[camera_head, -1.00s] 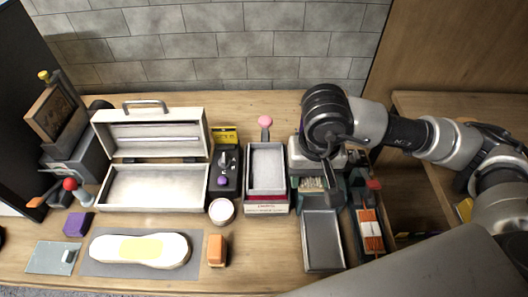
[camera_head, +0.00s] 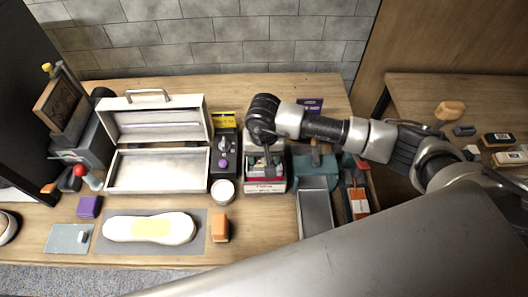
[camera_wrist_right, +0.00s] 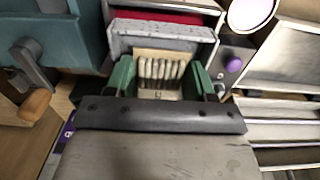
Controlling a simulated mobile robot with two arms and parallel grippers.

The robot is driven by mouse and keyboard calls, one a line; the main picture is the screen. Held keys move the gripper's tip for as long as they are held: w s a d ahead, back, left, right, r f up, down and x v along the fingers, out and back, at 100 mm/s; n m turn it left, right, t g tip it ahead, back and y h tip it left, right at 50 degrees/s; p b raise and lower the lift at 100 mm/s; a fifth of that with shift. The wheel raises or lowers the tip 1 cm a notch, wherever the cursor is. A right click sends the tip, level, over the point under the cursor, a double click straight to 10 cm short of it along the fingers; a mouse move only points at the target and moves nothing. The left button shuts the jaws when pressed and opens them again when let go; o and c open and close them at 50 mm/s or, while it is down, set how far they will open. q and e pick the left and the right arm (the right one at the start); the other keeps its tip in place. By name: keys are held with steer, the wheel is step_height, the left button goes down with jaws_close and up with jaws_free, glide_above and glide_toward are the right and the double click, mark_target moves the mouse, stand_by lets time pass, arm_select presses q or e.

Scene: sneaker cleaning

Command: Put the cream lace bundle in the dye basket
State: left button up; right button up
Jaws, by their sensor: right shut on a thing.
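The cream lace bundle (camera_wrist_right: 160,70) shows in the right wrist view as a row of pale strands with a tan backing. My right gripper (camera_wrist_right: 161,80) is shut on it, with a green finger at each side. In the head view, my right gripper (camera_head: 266,163) is over the narrow box with a grey lining and crimson trim (camera_head: 265,187), which looks like the dye basket. In the wrist view, the box's grey speckled lip (camera_wrist_right: 160,37) lies just beyond the bundle. I cannot tell whether they touch. My left gripper is not in view.
A black control box with a purple knob (camera_head: 223,163) and a round white cup (camera_head: 223,191) stand left of the box. A grey metal tray (camera_head: 315,212) and a teal container (camera_head: 312,165) stand to its right. The open white case (camera_head: 155,172) is further left.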

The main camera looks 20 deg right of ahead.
steer(key=shift+f, duration=0.25)
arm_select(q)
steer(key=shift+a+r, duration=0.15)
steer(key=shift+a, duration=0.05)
arm_select(e)
steer(key=shift+f, duration=0.1)
steer(key=shift+f, duration=0.15)
steer(key=o, duration=0.7)
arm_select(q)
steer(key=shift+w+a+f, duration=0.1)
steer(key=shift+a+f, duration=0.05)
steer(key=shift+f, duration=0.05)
